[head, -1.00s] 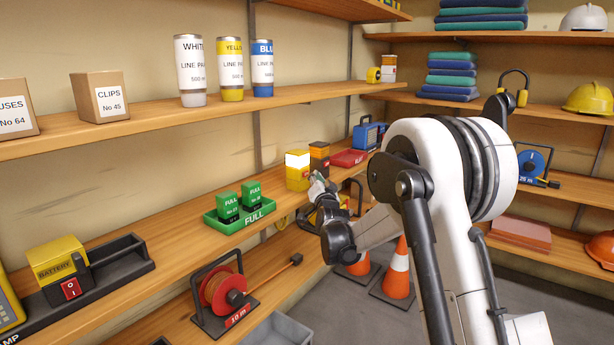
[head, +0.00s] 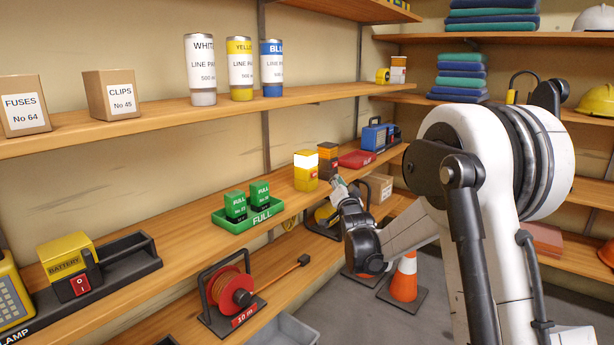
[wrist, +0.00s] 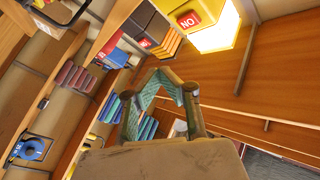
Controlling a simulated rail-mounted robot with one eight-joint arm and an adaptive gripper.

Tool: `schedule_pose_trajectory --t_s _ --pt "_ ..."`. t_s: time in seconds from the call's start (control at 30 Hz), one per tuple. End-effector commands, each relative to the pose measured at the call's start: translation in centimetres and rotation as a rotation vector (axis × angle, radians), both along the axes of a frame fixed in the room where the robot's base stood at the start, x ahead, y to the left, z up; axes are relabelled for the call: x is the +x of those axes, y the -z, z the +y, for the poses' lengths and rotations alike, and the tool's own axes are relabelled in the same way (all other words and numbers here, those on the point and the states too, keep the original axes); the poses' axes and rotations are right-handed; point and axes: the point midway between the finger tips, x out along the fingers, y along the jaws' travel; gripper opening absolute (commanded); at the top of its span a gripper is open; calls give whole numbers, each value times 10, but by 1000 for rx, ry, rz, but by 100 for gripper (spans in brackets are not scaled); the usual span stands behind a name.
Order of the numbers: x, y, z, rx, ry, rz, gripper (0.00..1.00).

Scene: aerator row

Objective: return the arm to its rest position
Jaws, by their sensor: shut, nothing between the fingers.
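My arm reaches from the right side of the head view toward the middle shelf. My gripper (head: 338,186) is at the shelf's front edge, just below and right of a lit yellow lamp block (head: 305,172). In the wrist view the fingers of my gripper (wrist: 163,76) come together at their tips with nothing between them. I cannot tell the exact gap between my gripper and the shelf.
A green FULL tray (head: 262,225) with two green batteries sits left of my gripper. A red tray (head: 357,159) and a blue case (head: 376,136) stand farther back. A cable reel (head: 232,292) is on the lower shelf. A traffic cone (head: 405,277) stands on the floor below my arm.

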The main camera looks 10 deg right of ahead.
Motion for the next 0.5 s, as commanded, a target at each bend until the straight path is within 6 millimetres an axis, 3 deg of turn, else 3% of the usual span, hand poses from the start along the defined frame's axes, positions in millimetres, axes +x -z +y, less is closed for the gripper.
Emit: schedule_pose_trajectory --t_s 0.17,0.5 --pt "-19 -23 0 -31 9 58 0" --pt "-101 -75 2 -154 21 273 0"
